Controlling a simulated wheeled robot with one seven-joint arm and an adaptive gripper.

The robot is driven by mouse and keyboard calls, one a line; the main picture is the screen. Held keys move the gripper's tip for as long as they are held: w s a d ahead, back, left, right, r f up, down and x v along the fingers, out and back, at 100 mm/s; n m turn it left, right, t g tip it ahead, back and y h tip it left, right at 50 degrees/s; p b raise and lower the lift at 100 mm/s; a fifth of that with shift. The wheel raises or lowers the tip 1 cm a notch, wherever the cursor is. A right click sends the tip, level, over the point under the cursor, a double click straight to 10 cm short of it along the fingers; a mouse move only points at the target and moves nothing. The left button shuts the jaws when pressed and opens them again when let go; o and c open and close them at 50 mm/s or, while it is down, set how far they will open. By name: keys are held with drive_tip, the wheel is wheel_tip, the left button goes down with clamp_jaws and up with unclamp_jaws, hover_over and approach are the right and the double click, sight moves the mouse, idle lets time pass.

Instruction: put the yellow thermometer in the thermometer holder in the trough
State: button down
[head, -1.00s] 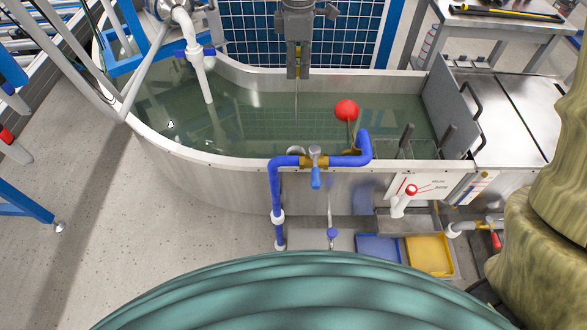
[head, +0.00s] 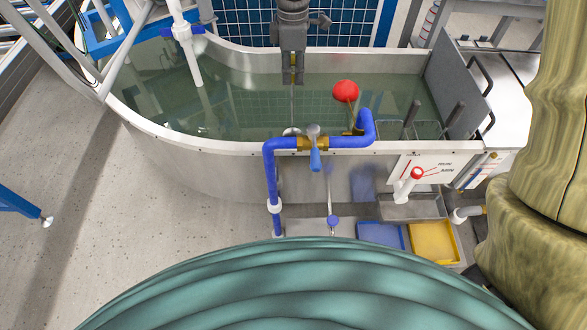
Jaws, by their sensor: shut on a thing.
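The steel trough (head: 215,160) holds greenish water and fills the middle of the head view. My gripper (head: 293,76) points down over the far part of the trough. It is shut on the yellow thermometer (head: 293,63), of which a small yellow part shows between the fingers. A thin stem seems to hang below, roughly upright, toward the near rim; its tip is hard to make out. A small pale ring-shaped part (head: 291,131) sits inside the near rim, left of the brass valve. I cannot tell whether it is the thermometer holder.
A blue pipe with a valve (head: 315,145) crosses the near rim. A red float ball (head: 345,91) stands right of my gripper. A wire rack (head: 425,130) is at the trough's right end. A white pipe (head: 193,60) hangs at left. Blue (head: 380,235) and yellow (head: 435,242) trays lie below.

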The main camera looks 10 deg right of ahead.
sight(292, 95)
wheel_tip(292, 95, down, 20)
drive_tip(key=shift+f+b, duration=0.15)
drive_tip(key=shift+b, duration=1.1)
drive_tip(key=shift+f, duration=0.15)
drive_tip(key=c, duration=1.3)
unclamp_jaws()
wheel_tip(292, 95, up, 12)
drive_tip(key=p, duration=0.1)
